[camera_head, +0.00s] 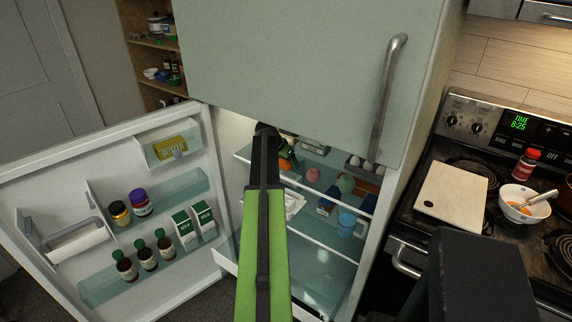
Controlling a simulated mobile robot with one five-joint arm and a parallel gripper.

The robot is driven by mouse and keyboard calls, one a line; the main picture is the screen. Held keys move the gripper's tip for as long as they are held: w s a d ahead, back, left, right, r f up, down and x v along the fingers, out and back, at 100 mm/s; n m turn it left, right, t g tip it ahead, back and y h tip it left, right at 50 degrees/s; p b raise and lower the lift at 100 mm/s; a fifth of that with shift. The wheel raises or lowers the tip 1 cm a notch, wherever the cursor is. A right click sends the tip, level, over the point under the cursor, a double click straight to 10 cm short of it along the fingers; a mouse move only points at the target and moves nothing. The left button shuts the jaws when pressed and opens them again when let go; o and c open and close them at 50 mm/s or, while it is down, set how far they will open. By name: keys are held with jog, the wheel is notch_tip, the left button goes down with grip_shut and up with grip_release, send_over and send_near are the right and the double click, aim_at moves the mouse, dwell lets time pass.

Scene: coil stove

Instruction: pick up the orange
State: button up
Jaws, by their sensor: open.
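My green and black arm reaches into the open fridge, and my gripper (267,131) is the dark end at its tip. It is open, but its fingers are hard to make out at this angle. Small orange-coloured patches show on the upper shelf just right of my gripper, partly hidden by it and by a dark bottle. A small round pinkish-orange fruit (312,174) sits on the shelf further right, apart from my gripper. I cannot tell for sure which of these is the orange.
The fridge door (45,185) is open to the left, with bottles and cartons on its racks. The closed upper door (290,60) hangs above the opening. A green round item (345,184) and blue containers (346,224) share the shelves. The stove (465,150) stands at right.

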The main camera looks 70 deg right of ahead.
jog(key=shift+f, duration=0.35)
jog(key=c, duration=1.5)
jog(key=shift+r, duration=0.1)
jog(key=shift+c, duration=0.2)
jog(key=shift+r+p, duration=0.2)
jog(key=shift+p, duration=0.25)
jog(key=w+a, duration=0.2)
jog(key=a, duration=0.6)
jog(key=w+a, duration=0.2)
jog(key=a, duration=0.7)
jog(key=shift+w+a, duration=0.2)
jog(key=shift+w, duration=0.15)
